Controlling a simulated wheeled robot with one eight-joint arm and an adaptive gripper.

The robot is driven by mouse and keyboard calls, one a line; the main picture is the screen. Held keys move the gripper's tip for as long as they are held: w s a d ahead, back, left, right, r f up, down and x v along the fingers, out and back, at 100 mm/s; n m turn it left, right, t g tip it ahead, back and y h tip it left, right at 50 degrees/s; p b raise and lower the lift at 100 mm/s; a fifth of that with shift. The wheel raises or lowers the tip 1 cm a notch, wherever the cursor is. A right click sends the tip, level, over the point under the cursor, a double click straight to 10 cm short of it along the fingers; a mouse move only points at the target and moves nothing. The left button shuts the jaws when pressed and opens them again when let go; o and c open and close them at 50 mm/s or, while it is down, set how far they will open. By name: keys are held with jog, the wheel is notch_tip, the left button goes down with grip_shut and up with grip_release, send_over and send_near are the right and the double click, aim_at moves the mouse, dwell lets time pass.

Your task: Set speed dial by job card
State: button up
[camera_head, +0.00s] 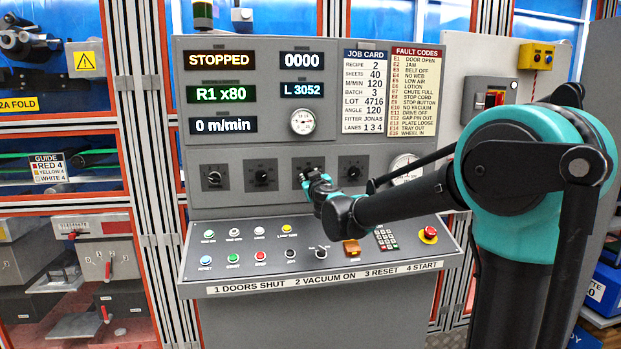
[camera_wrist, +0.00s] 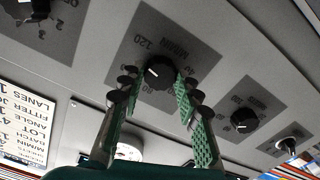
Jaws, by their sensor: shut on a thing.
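The speed dial (camera_wrist: 158,73) is a black round knob on a dark square plate marked M/MIN, with 120 and 80 legible around it. My gripper (camera_wrist: 156,84) has its two green fingers on either side of this knob, shut on it. A white mark shows on the knob's left side in the wrist view; its exact setting is hard to tell. In the head view my gripper (camera_head: 311,177) covers most of the third dial in the row. The job card (camera_head: 366,91) reads recipe 2, sheets 40, M/MIN 120, batch 3. It also shows partly in the wrist view (camera_wrist: 28,122).
Other dials (camera_head: 262,176) (camera_head: 352,170) flank the gripped one. Displays read STOPPED and 0 m/min (camera_head: 222,125). Below, a sloped desk (camera_head: 330,262) carries several buttons, a keypad (camera_head: 386,239) and a red stop button (camera_head: 428,235).

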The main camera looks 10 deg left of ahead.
jog(key=shift+m, duration=1.9)
jog(key=o, duration=1.2)
jog(key=shift+c, duration=0.2)
jog(key=v, duration=1.2)
